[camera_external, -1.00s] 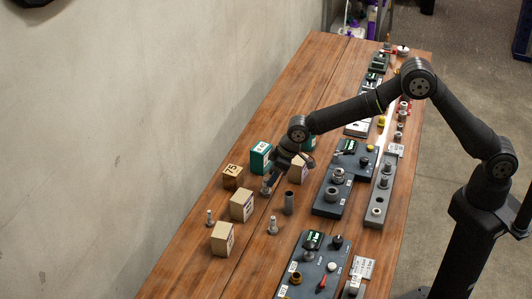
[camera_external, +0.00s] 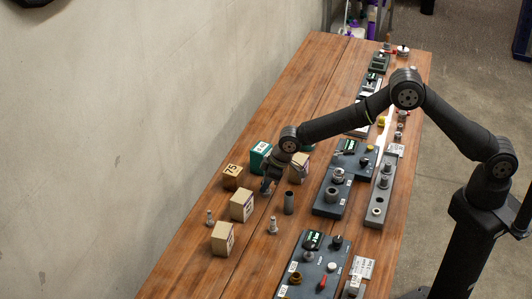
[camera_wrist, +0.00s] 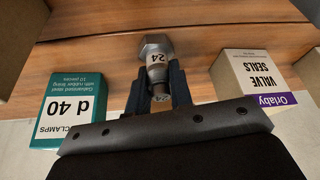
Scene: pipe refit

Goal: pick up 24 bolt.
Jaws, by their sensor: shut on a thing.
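The 24 bolt (camera_wrist: 156,50) is a grey metal bolt with a hex head marked 24. In the wrist view it sits between the two dark fingers of my gripper (camera_wrist: 161,88), which are shut on it. In the external view my gripper (camera_external: 268,183) is low over the table between the boxes, and the bolt is mostly hidden by it. I cannot tell whether the bolt still touches the table.
A green d 40 clamps box (camera_wrist: 68,110) and a valve seals box (camera_wrist: 258,88) flank the gripper. A brown 75 box (camera_external: 232,177), a grey sleeve (camera_external: 289,203) and two other bolts (camera_external: 272,226) stand nearby. Dark fixture plates (camera_external: 327,208) lie to the right.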

